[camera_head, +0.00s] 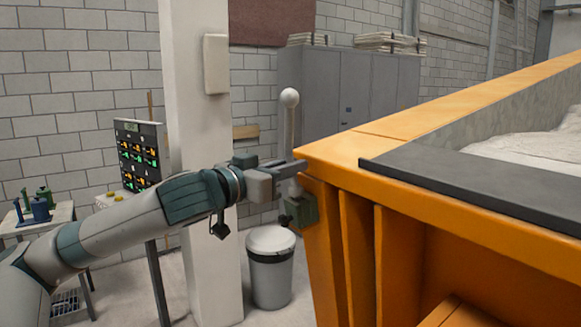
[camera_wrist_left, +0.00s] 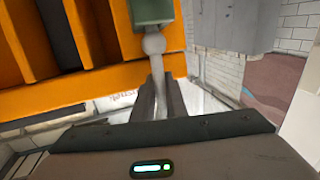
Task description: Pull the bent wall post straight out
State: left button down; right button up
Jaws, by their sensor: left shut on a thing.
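The post (camera_head: 289,125) is a pale rod with a round ball at its top, standing near-upright at the corner of the orange sandbed (camera_head: 330,150). Its foot sits in a green socket (camera_head: 303,209) on the sandbed's side. My left gripper (camera_head: 288,170) is shut on the post's lower part, just above the socket. In the left wrist view, the rod (camera_wrist_left: 160,78) runs between the two dark fingers, below a ball joint and the green socket (camera_wrist_left: 152,10). The fingers hide part of the rod. My right gripper is not in view.
A dark ledge (camera_head: 470,187) runs along the sandbed's rim, with pale sand (camera_head: 535,150) inside. A white column (camera_head: 205,150) stands behind my left arm. A lidded bin (camera_head: 270,265) stands on the floor below. Grey cabinets (camera_head: 360,90) stand at the back.

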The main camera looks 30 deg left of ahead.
aim_at(286, 138)
pick_arm(q)
jog(key=shift+r, duration=0.15)
jog(key=shift+s+r+p, duration=0.15)
jog(key=shift+r+p, duration=0.6)
jog(key=shift+r, duration=0.1)
jog(key=shift+s+a+r+p, duration=0.1)
jog(key=shift+r+p, duration=0.3)
jog(key=shift+r, duration=0.1)
jog(key=shift+r, duration=0.1)
jog(key=shift+r, duration=0.15)
jog(key=shift+s+a+r+p, duration=0.1)
jog(key=shift+s+r+p, duration=0.1)
jog(key=shift+r+p, duration=0.85)
jog(key=shift+r, duration=0.2)
